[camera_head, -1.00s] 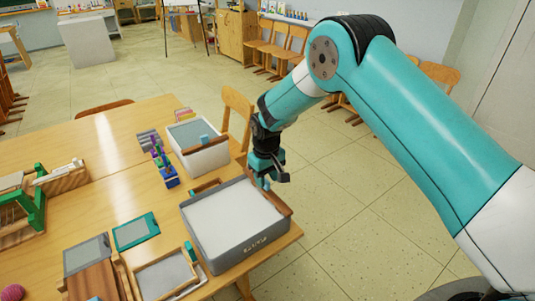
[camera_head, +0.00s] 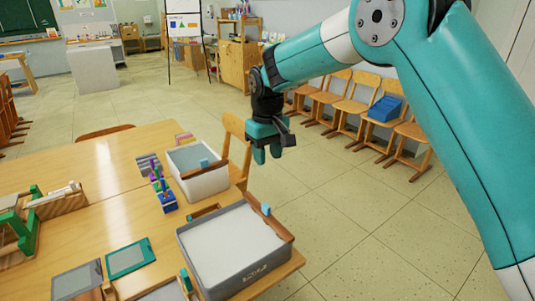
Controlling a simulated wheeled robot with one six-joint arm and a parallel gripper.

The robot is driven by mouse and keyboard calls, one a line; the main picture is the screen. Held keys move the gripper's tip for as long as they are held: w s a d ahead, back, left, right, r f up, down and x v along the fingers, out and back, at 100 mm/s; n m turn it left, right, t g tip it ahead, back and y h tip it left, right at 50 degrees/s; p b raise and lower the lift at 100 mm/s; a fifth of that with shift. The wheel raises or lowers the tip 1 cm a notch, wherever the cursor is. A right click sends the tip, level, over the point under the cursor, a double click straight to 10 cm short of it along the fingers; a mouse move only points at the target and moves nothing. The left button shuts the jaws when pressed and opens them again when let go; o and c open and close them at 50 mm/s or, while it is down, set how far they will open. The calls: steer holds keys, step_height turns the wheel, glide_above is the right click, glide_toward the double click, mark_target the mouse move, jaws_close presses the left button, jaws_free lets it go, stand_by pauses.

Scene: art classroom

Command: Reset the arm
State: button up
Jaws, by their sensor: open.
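My gripper (camera_head: 267,154) hangs in the air at the end of my teal and white arm, pointing down. It is open and I see nothing between its fingers. It is above and behind the grey box (camera_head: 235,277) with a white inside, near the table's right edge. A small blue block (camera_head: 266,209) shows at the wooden strip on that box's right rim.
On the wooden table (camera_head: 95,159) are a white box (camera_head: 205,184), colored pegs on a blue base (camera_head: 166,199), a teal-framed tablet (camera_head: 129,258) and a green wooden thing (camera_head: 22,228). Chairs (camera_head: 350,107) line the wall. The floor (camera_head: 375,215) on the right is clear.

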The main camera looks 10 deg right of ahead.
steer(key=s+d+r+n+y, duration=0.1)
steer(key=s+r, duration=0.3)
steer(key=s, duration=0.4)
steer(key=s+r+y, duration=0.1)
steer(key=s+r, duration=0.4)
steer(key=s, duration=0.3)
steer(key=s+n+y, duration=0.1)
steer(key=s+y, duration=0.1)
steer(key=s, duration=1.6)
steer(key=shift+s+d, duration=0.15)
steer(key=shift+d, duration=0.25)
